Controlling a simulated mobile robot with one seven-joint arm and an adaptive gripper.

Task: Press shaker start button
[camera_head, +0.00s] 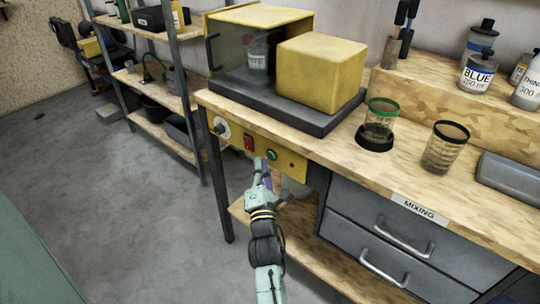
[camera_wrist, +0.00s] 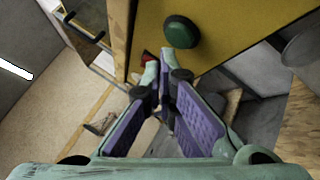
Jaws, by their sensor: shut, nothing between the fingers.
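The shaker is a yellow machine (camera_head: 320,75) on a dark base on the wooden bench, with a bottle visible inside its chamber. Its yellow control panel (camera_head: 290,163) is on the bench's front edge. The green button (camera_head: 272,155) is on this panel; in the wrist view it is a large round green knob (camera_wrist: 181,32). A red switch (camera_head: 249,142) sits left of it and shows partly in the wrist view behind a fingertip. My gripper (camera_head: 262,166) is shut and empty, in front of the panel and just below-left of the green button. In the wrist view its fingertips (camera_wrist: 160,68) are below the button; contact cannot be told.
A white dial (camera_head: 222,127) is at the panel's left end. A green-rimmed cup (camera_head: 380,121) and a black-rimmed cup (camera_head: 445,147) stand on the bench. Grey drawers (camera_head: 400,250) lie right of my arm. Open floor lies to the left.

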